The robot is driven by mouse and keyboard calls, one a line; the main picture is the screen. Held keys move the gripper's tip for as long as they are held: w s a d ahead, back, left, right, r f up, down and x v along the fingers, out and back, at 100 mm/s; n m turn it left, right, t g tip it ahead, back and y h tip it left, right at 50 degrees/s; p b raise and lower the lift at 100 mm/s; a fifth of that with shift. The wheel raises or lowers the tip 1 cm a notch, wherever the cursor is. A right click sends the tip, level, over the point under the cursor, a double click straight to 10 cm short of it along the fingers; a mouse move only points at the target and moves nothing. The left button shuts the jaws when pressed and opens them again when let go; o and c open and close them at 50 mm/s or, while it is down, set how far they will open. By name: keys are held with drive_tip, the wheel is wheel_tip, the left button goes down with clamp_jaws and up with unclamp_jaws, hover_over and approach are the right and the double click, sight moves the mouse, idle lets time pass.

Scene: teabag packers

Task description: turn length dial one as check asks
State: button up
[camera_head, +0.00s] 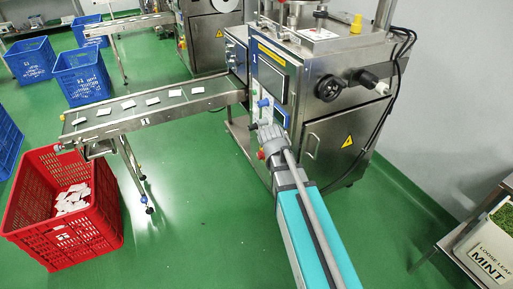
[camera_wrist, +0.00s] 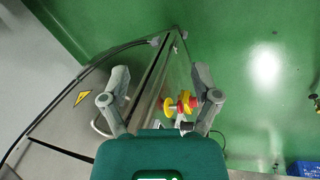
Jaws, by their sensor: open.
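The steel packer marked 1 (camera_head: 345,130) stands at the centre right of the head view. Its front has blue panels, green buttons and a blue knob (camera_head: 263,103). I cannot tell which control is length dial one, and no check reading is legible. My gripper (camera_head: 266,130) is in front of the lower part of this panel and hides some of it. In the wrist view my gripper (camera_wrist: 158,88) has its two fingers spread wide, with nothing held. A red and yellow control (camera_wrist: 185,103) shows beside the right finger; whether they touch is unclear.
A black handwheel (camera_head: 328,88) sits on the packer's right side. A conveyor (camera_head: 150,112) carries several white teabags towards a red crate (camera_head: 105,215). Blue crates (camera_head: 82,75) stand farther back. A table with a mint box (camera_head: 492,250) is at the right. Green floor is clear between.

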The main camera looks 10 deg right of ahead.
drive_tip(key=w+f+m+h+b, duration=0.1)
drive_tip(key=w+f+h+b, duration=0.3)
drive_tip(key=w+f+b, duration=0.5)
drive_tip(key=m+t+h+b, duration=0.3)
drive_tip(key=t+h+b, duration=0.5)
drive_tip(key=b, duration=1.5)
approach(258, 140)
drive_tip(key=a+g+h, duration=0.2)
drive_tip(key=a, duration=0.2)
drive_tip(key=shift+w+f, duration=0.2)
drive_tip(key=shift+w, duration=0.05)
drive_tip(key=shift+d, duration=0.1)
drive_tip(key=x, duration=1.3)
drive_tip(key=shift+d+f, duration=0.2)
drive_tip(key=shift+d, duration=0.2)
